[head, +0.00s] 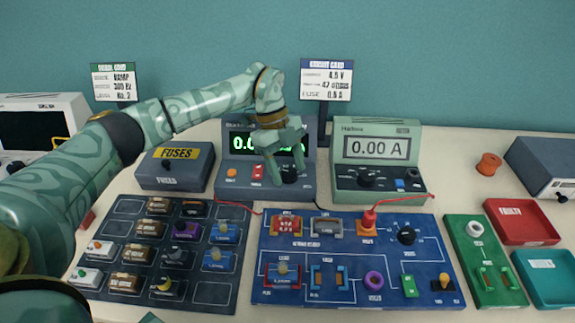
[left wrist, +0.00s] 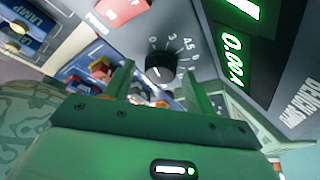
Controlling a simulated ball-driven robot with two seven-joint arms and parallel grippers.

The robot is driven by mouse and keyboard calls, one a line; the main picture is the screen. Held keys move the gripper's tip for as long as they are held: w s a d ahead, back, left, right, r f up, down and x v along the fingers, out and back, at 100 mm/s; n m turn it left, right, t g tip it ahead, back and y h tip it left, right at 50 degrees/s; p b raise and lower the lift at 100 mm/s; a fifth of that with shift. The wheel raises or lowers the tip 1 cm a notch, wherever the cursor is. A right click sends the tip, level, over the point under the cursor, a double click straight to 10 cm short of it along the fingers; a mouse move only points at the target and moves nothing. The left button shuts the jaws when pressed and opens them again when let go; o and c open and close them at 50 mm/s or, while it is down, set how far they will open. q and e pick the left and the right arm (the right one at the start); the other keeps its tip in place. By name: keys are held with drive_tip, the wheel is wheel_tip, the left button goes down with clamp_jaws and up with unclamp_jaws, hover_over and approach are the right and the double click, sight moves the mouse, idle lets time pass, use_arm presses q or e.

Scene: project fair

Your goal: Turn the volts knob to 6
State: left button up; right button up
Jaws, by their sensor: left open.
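The volts knob (head: 289,177) is a black dial on the front of the dark grey power supply (head: 230,185). In the left wrist view the knob (left wrist: 160,67) has a printed scale with 0, 3, 4.5 and 6 readable; its pointer is too small to read surely. My left gripper (head: 288,168) is open at the supply's front. In the left wrist view its two fingers (left wrist: 159,70) show on either side of the knob; I cannot tell whether they touch it. The gripper and wrist hide part of the green display. My right gripper is out of view.
A green ammeter (head: 420,150) reading 0.00 A stands right of the supply. A fuse box (head: 178,166) stands left. A blue circuit board (head: 345,295) with a red lead (head: 369,218) and a dark parts tray (head: 240,240) lie in front. A sign (head: 326,80) stands behind.

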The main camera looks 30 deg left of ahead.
use_arm(q)
drive_tip(key=c, duration=1)
drive_tip(key=shift+o, duration=0.2)
drive_tip(key=shift+m, duration=0.3)
drive_tip(key=m, duration=0.1)
drive_tip(key=m+g+p, duration=0.1)
drive_tip(key=shift+w+r+m+y, duration=0.15)
drive_tip(key=shift+m+y, duration=0.15)
drive_tip(key=shift+y, duration=0.1)
drive_tip(key=m+p, duration=0.1)
drive_tip(key=m, duration=0.1)
drive_tip(key=shift+d+m+g+y, duration=0.1)
drive_tip(key=shift+m+g+y, duration=0.2)
drive_tip(key=shift+g, duration=0.1)
drive_tip(key=m+y, duration=0.1)
drive_tip(key=m, duration=0.2)
drive_tip(key=m+g+y, duration=0.1)
drive_tip(key=m, duration=0.2)
drive_tip(key=shift+w+d+p, duration=0.1)
drive_tip(key=shift+d+p, duration=0.05)
drive_tip(key=shift+p, duration=0.15)
drive_tip(key=m+y+p, duration=0.1)
drive_tip(key=m+y, duration=0.1)
drive_tip(key=m, duration=0.4)
drive_tip(key=shift+d, duration=0.15)
